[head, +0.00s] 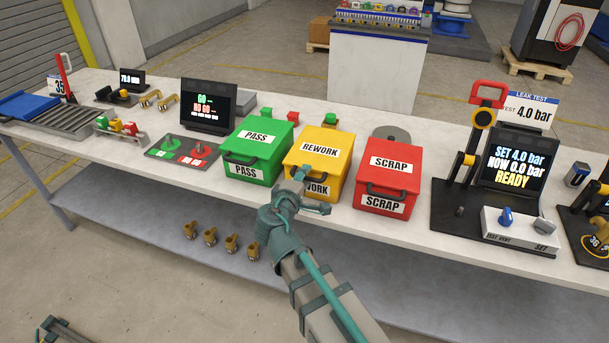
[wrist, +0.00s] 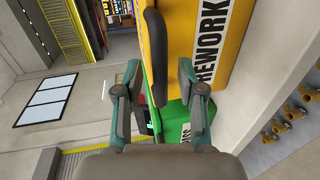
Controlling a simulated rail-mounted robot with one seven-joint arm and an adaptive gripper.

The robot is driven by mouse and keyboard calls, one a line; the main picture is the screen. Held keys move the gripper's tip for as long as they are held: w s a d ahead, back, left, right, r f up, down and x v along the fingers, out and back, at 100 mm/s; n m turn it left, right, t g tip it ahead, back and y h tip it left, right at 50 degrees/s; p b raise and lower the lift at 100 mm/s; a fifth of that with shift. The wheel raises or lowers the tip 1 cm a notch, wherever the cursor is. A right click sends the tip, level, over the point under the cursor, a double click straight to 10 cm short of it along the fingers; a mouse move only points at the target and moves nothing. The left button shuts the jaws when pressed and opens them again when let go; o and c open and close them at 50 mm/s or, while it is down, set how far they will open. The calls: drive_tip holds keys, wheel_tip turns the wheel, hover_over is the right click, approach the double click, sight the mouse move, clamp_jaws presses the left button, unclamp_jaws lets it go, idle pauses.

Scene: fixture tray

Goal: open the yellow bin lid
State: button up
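The yellow bin (head: 300,178), marked REWORK, stands on the bench between the green and red bins. Its yellow lid (head: 322,134) looks shut. My gripper (head: 301,174) is at the front of this bin, at its handle. In the wrist view my gripper (wrist: 159,82) is open, its two fingers apart. The dark handle (wrist: 155,50) of the yellow bin lies in line with the gap between the fingers, and neither finger appears closed on it. The yellow bin front fills the upper right of the wrist view. In the head view my gripper hides part of the handle.
The green PASS bin (head: 250,168) stands close on the left and the red SCRAP bin (head: 384,195) close on the right, both with lids shut. A leak test station (head: 490,190) is farther right. Several brass fittings (head: 210,236) lie on the lower shelf.

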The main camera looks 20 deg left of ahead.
drive_tip(key=shift+w, duration=0.25)
clamp_jaws()
idle(0.3)
